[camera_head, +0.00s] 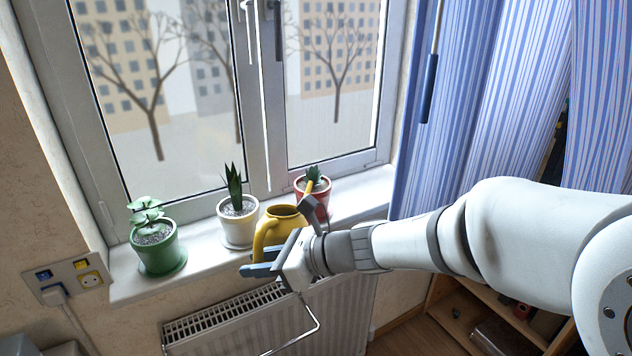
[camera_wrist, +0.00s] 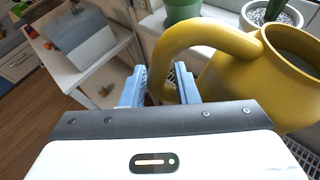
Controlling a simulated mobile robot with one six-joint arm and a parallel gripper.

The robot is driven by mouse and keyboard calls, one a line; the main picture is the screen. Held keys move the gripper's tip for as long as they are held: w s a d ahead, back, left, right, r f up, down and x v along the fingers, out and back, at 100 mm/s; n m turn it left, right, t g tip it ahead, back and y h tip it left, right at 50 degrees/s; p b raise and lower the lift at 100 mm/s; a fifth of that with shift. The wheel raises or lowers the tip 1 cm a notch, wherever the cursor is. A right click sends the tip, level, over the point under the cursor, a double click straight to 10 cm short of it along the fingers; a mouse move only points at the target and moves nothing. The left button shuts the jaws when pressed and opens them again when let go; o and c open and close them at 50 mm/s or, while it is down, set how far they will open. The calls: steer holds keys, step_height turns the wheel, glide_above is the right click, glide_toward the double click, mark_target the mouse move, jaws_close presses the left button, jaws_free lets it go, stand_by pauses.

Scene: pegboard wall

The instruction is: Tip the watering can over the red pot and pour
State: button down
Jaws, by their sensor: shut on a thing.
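The yellow watering can (camera_head: 284,219) is in front of the windowsill in the head view, roughly upright, its spout reaching toward the red pot (camera_head: 322,206). The red pot stands on the sill and holds a green plant; the spout and my wrist cover part of it. My gripper (camera_head: 258,270) is at the can's handle on the left side. In the wrist view my gripper's blue fingers (camera_wrist: 162,88) are shut on the handle, and the can's body (camera_wrist: 262,82) fills the right side. The spout tip appears near the red pot's plant; whether it touches cannot be told.
A white pot (camera_head: 238,222) and a green pot (camera_head: 157,247) with plants stand further left on the windowsill (camera_head: 205,262). A radiator (camera_head: 235,325) is below the sill. Blue striped curtains (camera_head: 500,100) hang at the right. A wall socket (camera_head: 75,280) is at the left.

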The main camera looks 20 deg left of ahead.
mark_target(262, 240)
steer(key=shift+r, duration=0.15)
steer(key=shift+w+r+m+p, duration=0.15)
steer(key=shift+r+m+p, duration=0.15)
steer(key=shift+r+p, duration=1)
steer(key=shift+f+p, duration=0.15)
steer(key=shift+p, duration=0.3)
steer(key=shift+r+p, duration=0.25)
steer(key=shift+p, duration=0.1)
steer(key=shift+r, duration=0.1)
steer(key=shift+w+r+g+p, duration=0.1)
steer(key=shift+r+g+p, duration=0.25)
steer(key=shift+p, duration=0.2)
stand_by(1.5)
steer(key=shift+r+m+p, duration=0.3)
steer(key=shift+r+p, duration=0.05)
steer(key=shift+p, duration=0.25)
